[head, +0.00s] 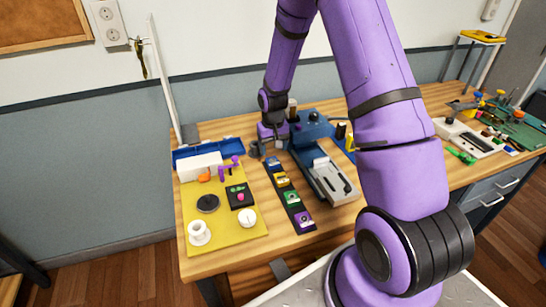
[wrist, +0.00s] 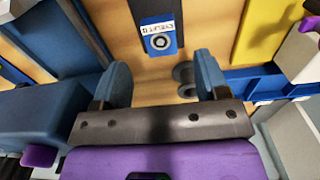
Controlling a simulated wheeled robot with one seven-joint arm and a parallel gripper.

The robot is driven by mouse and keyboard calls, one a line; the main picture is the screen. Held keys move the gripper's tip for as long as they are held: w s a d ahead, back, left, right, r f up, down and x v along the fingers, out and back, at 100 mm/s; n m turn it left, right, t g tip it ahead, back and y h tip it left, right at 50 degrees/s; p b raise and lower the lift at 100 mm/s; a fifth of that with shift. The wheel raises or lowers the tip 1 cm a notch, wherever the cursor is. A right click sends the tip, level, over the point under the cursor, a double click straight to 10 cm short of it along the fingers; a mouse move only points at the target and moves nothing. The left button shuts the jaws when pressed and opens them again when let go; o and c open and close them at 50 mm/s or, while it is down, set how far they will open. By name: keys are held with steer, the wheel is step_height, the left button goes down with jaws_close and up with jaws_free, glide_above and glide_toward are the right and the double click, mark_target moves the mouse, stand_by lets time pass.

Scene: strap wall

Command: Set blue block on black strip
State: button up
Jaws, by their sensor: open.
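The blue block (head: 272,162) sits at the far end of the black strip (head: 286,189), in line with the yellow, green and purple blocks. In the wrist view the blue block (wrist: 159,38) shows a white label and a dark round feature, beyond my fingertips. The dark strip shows at the top edge there, but I cannot tell how fully the block rests on it. My gripper (head: 268,146) is just past the strip's far end; in the wrist view my gripper (wrist: 161,75) is open, with only bare wood between the fingers.
A yellow mat (head: 228,228) with a white spool (head: 199,233) and small parts lies left of the strip. A blue-grey vise (head: 325,175) stands close on the right. A blue tray (head: 207,150) is behind the mat. Grey round shapes (wrist: 184,74) lie near my right finger.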

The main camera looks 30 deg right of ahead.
step_height(320, 180, up, 7)
step_height(320, 180, up, 12)
steer(key=t, duration=0.1)
glide_above(273, 162)
steer(key=s+a, duration=0.2)
steer(key=s, duration=0.2)
steer(key=s+a+r+n+t, duration=0.1)
steer(key=s+a+r+t, duration=0.15)
steer(key=s+r, duration=0.65)
steer(key=s+a+r+t, duration=0.1)
steer(key=s+r, duration=0.3)
steer(key=s, duration=0.5)
steer(key=s+a+r+n, duration=0.1)
steer(key=s+a+r, duration=0.1)
steer(key=s+r, duration=0.3)
steer(key=s, duration=0.4)
steer(key=shift+a+t, duration=0.35)
